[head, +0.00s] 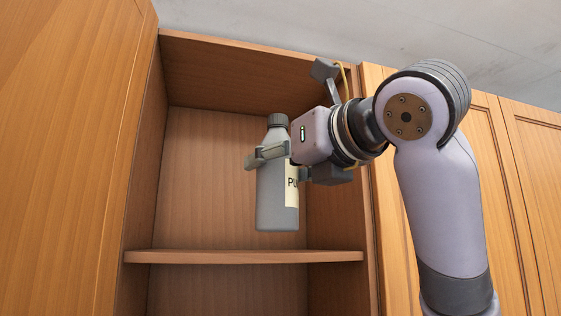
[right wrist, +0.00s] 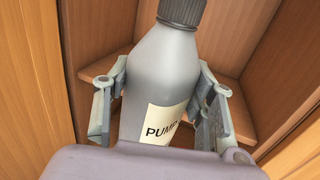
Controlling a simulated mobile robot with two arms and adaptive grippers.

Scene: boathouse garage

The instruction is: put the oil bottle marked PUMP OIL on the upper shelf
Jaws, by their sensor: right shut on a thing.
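The oil bottle (head: 277,205) is grey with a dark cap and a cream label, of which "PU" shows in the head view. In the right wrist view the bottle (right wrist: 163,72) shows more of the label, reading "PUMP". My right gripper (head: 275,160) is shut on the bottle's upper body and holds it upright. The bottle's base appears above the line of the upper shelf (head: 245,257), with a gap between them in the head view. The shelf also shows behind the bottle in the right wrist view (right wrist: 232,92). My left gripper is not in view.
The shelf's visible surface is bare. The cabinet's left side wall (head: 145,160) and top panel (head: 255,75) bound the opening. A wooden door (head: 60,150) stands at the left, and closed door fronts (head: 530,150) are at the right behind my arm.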

